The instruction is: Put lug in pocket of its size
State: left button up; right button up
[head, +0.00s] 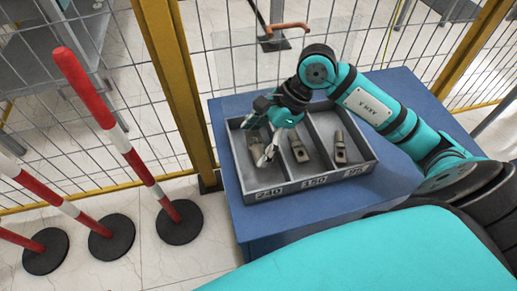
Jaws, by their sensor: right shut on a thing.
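A grey tray (314,181) has three compartments, with front labels that look like 240, 150 and 95 from left to right. My right gripper (266,147) reaches down over the left compartment and is shut on a metal lug (267,156), whose light end shows below the fingers. The fingers hide part of it, and I cannot tell whether it touches the floor. Another metal piece (255,141) shows beside the fingers in that compartment. One lug (299,150) lies in the middle compartment and one lug (340,148) in the right one. My left gripper is out of view.
The tray stands on a blue table (226,135). A wire fence with yellow posts (183,85) runs behind and beside it. Red and white poles on black bases (180,222) stand on the floor at left. An orange-handled item (287,27) shows at the fence.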

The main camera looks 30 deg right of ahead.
aim_at(262, 145)
notch_tip(262, 145, down, 3)
jog(key=shift+f, duration=0.1)
jog(key=shift+b, duration=0.3)
jog(key=o, duration=1.2)
jog(key=shift+c, duration=0.2)
